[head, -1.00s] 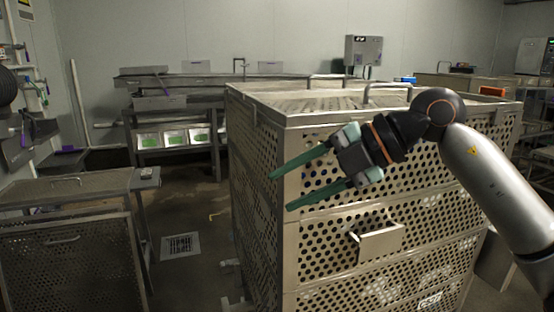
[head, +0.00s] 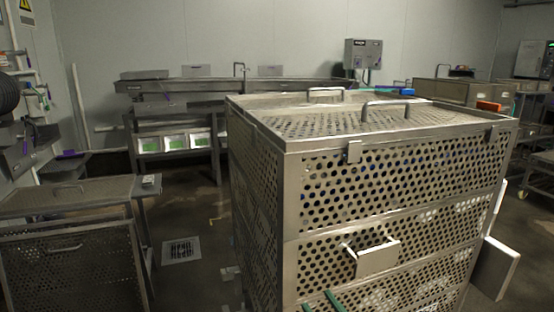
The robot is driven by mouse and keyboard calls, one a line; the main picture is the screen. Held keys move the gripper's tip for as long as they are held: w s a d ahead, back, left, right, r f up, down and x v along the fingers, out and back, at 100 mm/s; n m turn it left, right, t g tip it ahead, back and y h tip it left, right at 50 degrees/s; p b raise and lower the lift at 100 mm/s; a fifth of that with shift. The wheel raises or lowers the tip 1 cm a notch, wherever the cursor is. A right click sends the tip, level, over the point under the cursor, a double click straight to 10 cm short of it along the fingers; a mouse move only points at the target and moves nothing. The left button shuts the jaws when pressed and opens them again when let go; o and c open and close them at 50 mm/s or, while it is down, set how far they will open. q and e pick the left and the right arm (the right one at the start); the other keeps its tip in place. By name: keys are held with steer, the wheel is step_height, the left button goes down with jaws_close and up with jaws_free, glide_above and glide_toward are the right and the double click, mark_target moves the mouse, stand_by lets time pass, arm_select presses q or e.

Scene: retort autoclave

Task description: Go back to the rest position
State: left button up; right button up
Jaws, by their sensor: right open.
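My right gripper (head: 320,303) shows only as two green fingertips at the bottom edge of the head view. The tips are apart with nothing between them. They appear in front of the lower part of a large perforated metal basket stack (head: 292,205); whether they touch it I cannot tell. The rest of my right arm is out of view. My left gripper is not in view.
The stack has a lid (head: 345,121) with handles and a small bracket plate (head: 377,258) jutting from its front. A lower perforated cart (head: 75,265) stands at left. A metal bench (head: 205,86) runs along the back wall. Floor between cart and stack is open around the drain (head: 181,250).

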steer(key=s+d+f+m+g+h+p, duration=0.1)
steer(key=s+d+f+m+g+h, duration=0.2)
steer(key=s+f, duration=0.8)
steer(key=s+d+f+m+g+h, duration=0.3)
steer(key=s+d+f+g+h, duration=0.1)
steer(key=s+f, duration=0.7)
step_height(320, 180, down, 4)
steer(key=shift+d+r+g+h+p, duration=0.1)
steer(key=shift+d+g+h+p, duration=0.3)
steer(key=shift+g, duration=0.6)
steer(key=shift+s+d, duration=0.1)
steer(key=shift+d, duration=0.05)
